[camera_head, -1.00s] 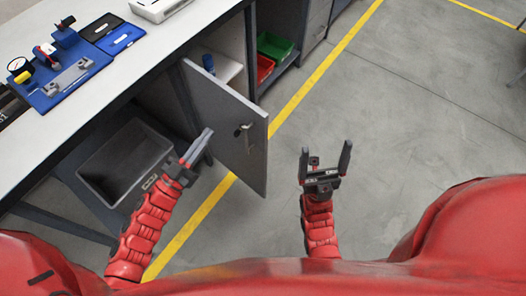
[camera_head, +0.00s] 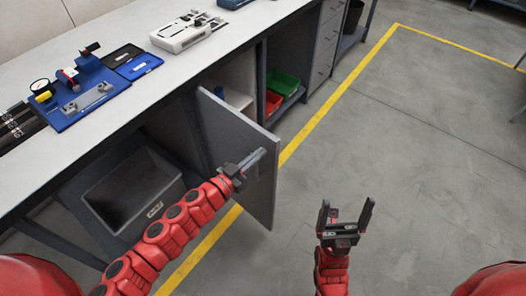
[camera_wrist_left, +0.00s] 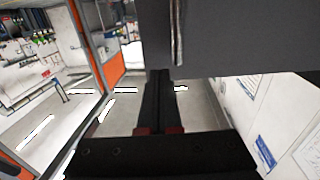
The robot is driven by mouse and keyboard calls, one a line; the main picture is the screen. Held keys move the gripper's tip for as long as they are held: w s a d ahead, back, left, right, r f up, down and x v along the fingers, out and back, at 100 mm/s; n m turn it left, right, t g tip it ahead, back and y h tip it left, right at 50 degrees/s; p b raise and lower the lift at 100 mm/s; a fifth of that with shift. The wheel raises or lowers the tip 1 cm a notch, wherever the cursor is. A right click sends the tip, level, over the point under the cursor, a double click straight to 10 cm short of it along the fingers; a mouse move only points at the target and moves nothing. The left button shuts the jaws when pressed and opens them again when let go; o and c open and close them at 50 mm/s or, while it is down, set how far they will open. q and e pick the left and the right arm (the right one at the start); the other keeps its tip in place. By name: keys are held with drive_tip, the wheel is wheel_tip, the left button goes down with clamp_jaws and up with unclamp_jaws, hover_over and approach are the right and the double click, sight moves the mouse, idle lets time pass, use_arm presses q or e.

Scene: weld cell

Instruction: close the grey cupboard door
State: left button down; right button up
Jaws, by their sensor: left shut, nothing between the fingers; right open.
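The grey cupboard door (camera_head: 226,135) stands open in the head view, swung out from the cupboard under the workbench. Part of the cupboard's pale inside (camera_head: 232,92) shows behind it. My left gripper (camera_head: 260,156) is shut and empty, in front of the door's outer face near its free edge, over the handle area. In the left wrist view a grey panel (camera_wrist_left: 240,40), likely the door, fills the top, with the shut fingers (camera_wrist_left: 158,90) close below it. I cannot tell whether they touch. My right gripper (camera_head: 345,214) is open and empty above the floor, right of the door.
The workbench (camera_head: 120,115) carries a blue fixture (camera_head: 85,95) and a white device (camera_head: 187,32). A dark grey bin (camera_head: 130,190) sits beneath, left of the door. Green (camera_head: 284,82) and red (camera_head: 272,103) bins are beyond the door. The floor at right is clear.

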use_arm(q)
drive_tip(key=shift+x, duration=1.15)
